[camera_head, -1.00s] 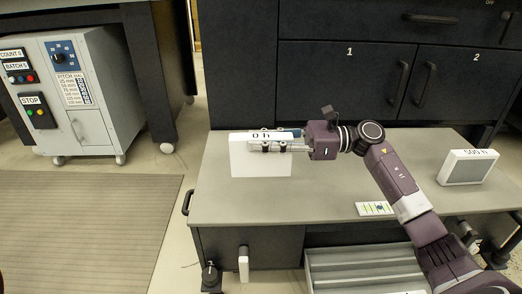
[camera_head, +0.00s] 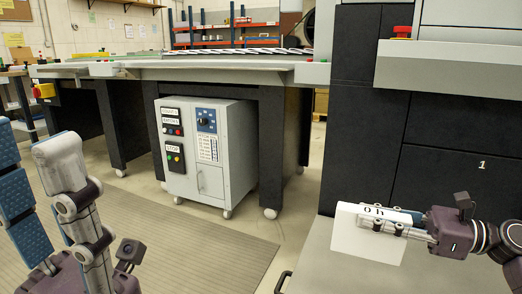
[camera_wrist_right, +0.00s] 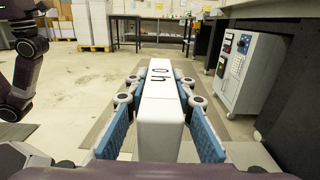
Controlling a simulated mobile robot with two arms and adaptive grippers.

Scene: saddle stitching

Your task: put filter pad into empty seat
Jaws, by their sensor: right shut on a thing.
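The filter pad (camera_head: 368,243) is a white flat block with "0 h" on its top edge. It is upright at the lower right of the head view. My right gripper (camera_head: 385,222) is shut on it near its top edge. In the right wrist view, the pad (camera_wrist_right: 160,110) sits between the two blue finger pads. My left gripper (camera_head: 38,190) is at the left of the head view, fingers up and apart, with nothing seen between them. No empty seat can be made out in these views.
A grey control cabinet (camera_head: 228,165) on casters stands under a long machine table (camera_head: 210,68). A dark cabinet front (camera_head: 455,165) marked "1" rises behind the pad. A grey worktop (camera_head: 330,275) lies below the pad. A ribbed mat (camera_head: 190,245) covers open floor in the middle.

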